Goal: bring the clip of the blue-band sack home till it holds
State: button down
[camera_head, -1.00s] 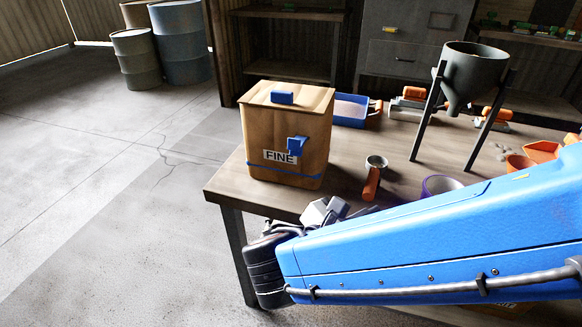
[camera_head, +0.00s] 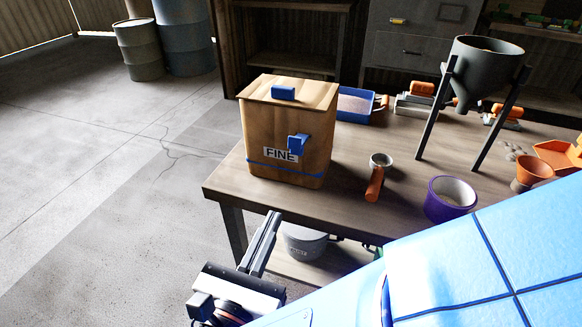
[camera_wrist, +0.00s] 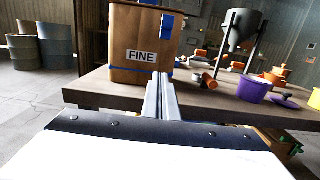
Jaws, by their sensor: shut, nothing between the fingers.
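The tan, box-shaped sack marked FINE (camera_head: 262,122) stands upright on the near left end of the bench, with a thin blue band (camera_head: 270,171) round its lower part. A blue clip (camera_head: 298,144) sits on its front, right of centre and just above the label; it also shows in the wrist view (camera_wrist: 167,27). I cannot tell how firmly it is seated. A blue block (camera_head: 284,93) is on the top. My gripper (camera_head: 274,216) is shut and empty, in front of the bench edge and below the sack. In the wrist view its fingers (camera_wrist: 160,82) point toward the sack's lower front.
On the bench (camera_head: 335,203) stand a metal cup with an orange handle (camera_head: 375,181), a purple pot (camera_head: 450,199), a grey funnel on legs (camera_head: 482,70) and a blue tray (camera_head: 357,105). A grey bucket (camera_head: 305,243) is under the bench.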

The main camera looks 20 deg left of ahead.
aim_at(299, 142)
dwell(0.3)
jog(key=w+r, duration=0.4)
jog(key=w, duration=0.6)
jog(key=shift+w+r, duration=0.3)
jog(key=shift+d, duration=0.1)
jog(key=shift+r, duration=0.1)
jog(key=shift+r+g, duration=0.2)
jog(key=shift+g, duration=0.1)
